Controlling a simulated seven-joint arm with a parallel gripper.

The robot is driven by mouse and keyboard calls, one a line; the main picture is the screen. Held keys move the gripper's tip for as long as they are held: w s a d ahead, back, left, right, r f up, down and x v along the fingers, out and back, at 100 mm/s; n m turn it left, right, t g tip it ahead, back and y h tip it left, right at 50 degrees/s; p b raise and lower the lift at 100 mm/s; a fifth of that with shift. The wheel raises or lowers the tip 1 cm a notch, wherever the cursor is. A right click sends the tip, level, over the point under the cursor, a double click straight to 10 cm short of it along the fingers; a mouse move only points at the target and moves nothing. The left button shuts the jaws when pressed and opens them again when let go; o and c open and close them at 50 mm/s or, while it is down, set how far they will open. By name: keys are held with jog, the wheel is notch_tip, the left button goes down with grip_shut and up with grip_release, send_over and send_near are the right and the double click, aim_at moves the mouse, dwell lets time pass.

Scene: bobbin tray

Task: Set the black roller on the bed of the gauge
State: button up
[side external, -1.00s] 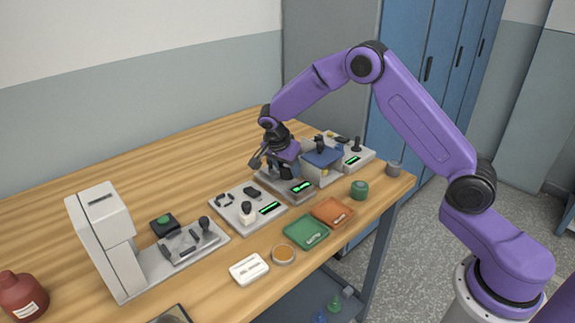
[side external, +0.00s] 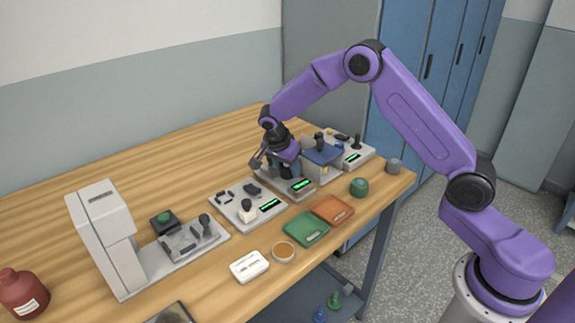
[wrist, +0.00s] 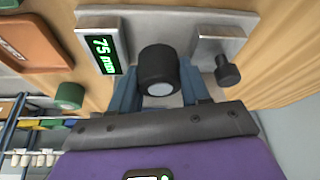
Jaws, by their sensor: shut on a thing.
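The black roller (wrist: 158,64) is between my gripper's two fingers in the wrist view, its pale end face toward the camera. My gripper (wrist: 160,94) is shut on it. The gauge (wrist: 185,22) is a grey plate with a green display (wrist: 103,46) reading 75 mm, and the roller is over this plate. I cannot tell whether the roller touches the bed. In the side view my gripper (side external: 284,168) is low over the gauge (side external: 296,193), and the arm and fingers largely hide the roller and bed.
A metal block (wrist: 214,44) and black knob (wrist: 227,71) stand close to the right of the roller. A blue-topped box (side external: 322,153) stands right of my gripper. Another display unit (side external: 236,207) lies left. Green (side external: 306,230) and orange (side external: 333,209) trays lie in front.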

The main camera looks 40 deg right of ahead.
jog(key=shift+f, duration=1)
